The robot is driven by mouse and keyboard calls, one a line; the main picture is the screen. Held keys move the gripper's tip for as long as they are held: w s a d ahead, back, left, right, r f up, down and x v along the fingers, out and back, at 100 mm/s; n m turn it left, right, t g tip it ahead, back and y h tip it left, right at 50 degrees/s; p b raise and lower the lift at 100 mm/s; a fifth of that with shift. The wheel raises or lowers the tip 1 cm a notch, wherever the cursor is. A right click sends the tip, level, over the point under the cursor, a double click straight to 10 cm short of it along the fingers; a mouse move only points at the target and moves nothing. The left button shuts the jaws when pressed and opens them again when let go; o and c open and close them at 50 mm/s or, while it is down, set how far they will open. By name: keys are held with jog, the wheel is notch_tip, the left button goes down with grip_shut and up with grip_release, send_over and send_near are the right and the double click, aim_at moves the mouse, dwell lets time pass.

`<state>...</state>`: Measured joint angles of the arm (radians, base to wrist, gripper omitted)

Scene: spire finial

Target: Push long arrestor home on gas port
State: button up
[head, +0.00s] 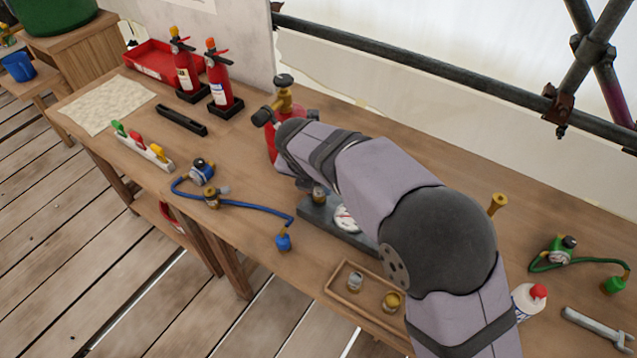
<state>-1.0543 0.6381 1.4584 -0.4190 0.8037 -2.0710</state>
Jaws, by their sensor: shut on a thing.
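My arm reaches in from the lower right and covers the middle of the bench. My gripper's fingers are hidden behind it, so I cannot see what they hold. A red cylinder (271,150) with a brass valve (285,101) and black knobs stands beyond the arm's far end, partly covered. A dark grey block (352,238) with a white round dial (346,217) lies beneath the arm. A small brass fitting (319,195) shows at the block's far end, partly covered. I cannot tell which piece is the long arrestor or where the gas port is.
Two red extinguishers (219,80) stand at the back. A blue-hosed regulator (201,172) lies left of the arm. A wooden tray (333,287) holds small fittings in front. A brass piece (497,204), white bottle (528,301) and green-hosed regulator (559,253) are at right.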

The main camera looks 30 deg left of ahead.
jog(key=shift+f, duration=0.4)
jog(key=o, duration=1)
jog(key=shift+o, duration=0.2)
jog(key=shift+r, duration=0.1)
jog(key=b+v, duration=0.1)
jog(key=v, duration=0.6)
jog(key=shift+s, duration=0.15)
